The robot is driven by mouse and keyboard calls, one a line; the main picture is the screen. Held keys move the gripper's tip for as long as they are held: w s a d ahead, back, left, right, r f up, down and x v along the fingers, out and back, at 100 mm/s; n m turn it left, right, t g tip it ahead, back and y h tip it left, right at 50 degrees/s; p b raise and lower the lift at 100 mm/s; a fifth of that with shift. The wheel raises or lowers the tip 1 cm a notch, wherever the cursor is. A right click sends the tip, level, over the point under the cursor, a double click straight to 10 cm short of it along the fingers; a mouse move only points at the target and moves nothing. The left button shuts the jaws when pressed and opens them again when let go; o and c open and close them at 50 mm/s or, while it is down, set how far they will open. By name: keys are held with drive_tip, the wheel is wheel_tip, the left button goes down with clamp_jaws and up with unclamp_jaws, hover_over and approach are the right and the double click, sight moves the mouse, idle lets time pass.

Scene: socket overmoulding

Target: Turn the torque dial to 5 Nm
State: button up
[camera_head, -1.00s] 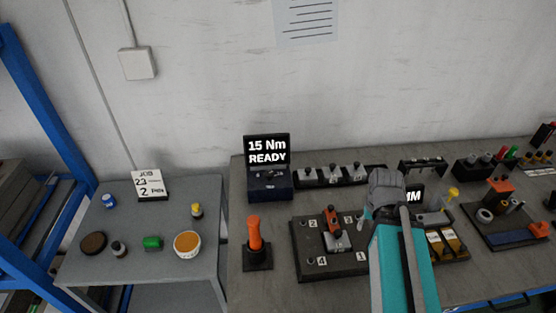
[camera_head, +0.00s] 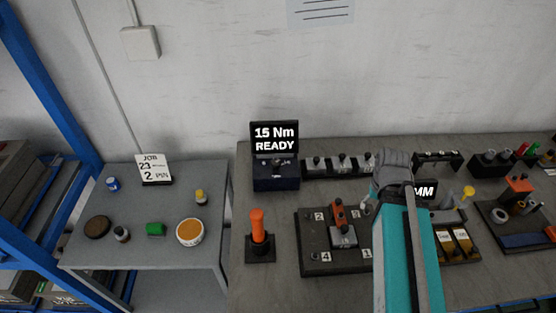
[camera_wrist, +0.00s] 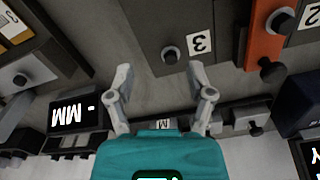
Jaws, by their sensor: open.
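The torque controller is a dark blue box (camera_head: 276,180) at the back left of the bench. Its black display (camera_head: 274,138) reads "15 Nm READY". Small controls show on top of the box below the display, but the torque dial and its pointer are too small to make out. In the wrist view, only part of the blue box (camera_wrist: 300,112) and a display corner (camera_wrist: 312,155) show at the right edge. My gripper (camera_wrist: 160,72) is open and empty above the bench, to the right of the controller in the head view, near the plate's number 3 label.
An orange-handled tool (camera_head: 258,228) stands in front of the controller. A dark numbered plate (camera_head: 315,262) with an orange clamp (camera_head: 338,215) lies right of it. A row of metal-topped blocks (camera_head: 342,165) adjoins the controller. An "MM" display (camera_head: 425,192) is beside my arm.

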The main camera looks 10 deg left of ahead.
drive_tip(key=shift+o, duration=0.3)
drive_tip(key=shift+w+a+r, duration=0.2)
drive_tip(key=shift+a, duration=0.05)
drive_tip(key=w+a+r+m+p, duration=0.2)
drive_tip(key=w+a+r+p, duration=0.2)
drive_tip(key=a, duration=0.3)
drive_tip(key=w+a+r+m+p, duration=0.1)
drive_tip(key=w+a+r+p, duration=0.3)
drive_tip(key=a, duration=0.3)
wheel_tip(320, 180, up, 7)
drive_tip(key=m+p, duration=0.5)
drive_tip(key=p, duration=0.2)
hover_over(276, 162)
drive_tip(key=shift+f, duration=0.2)
drive_tip(key=shift+f, duration=0.2)
wheel_tip(276, 162, down, 13)
drive_tip(key=b, duration=1.4)
drive_tip(key=shift+f, duration=0.2)
drive_tip(key=shift+c, duration=0.3)
drive_tip(key=shift+n, duration=0.3)
drive_tip(key=c, duration=1.1)
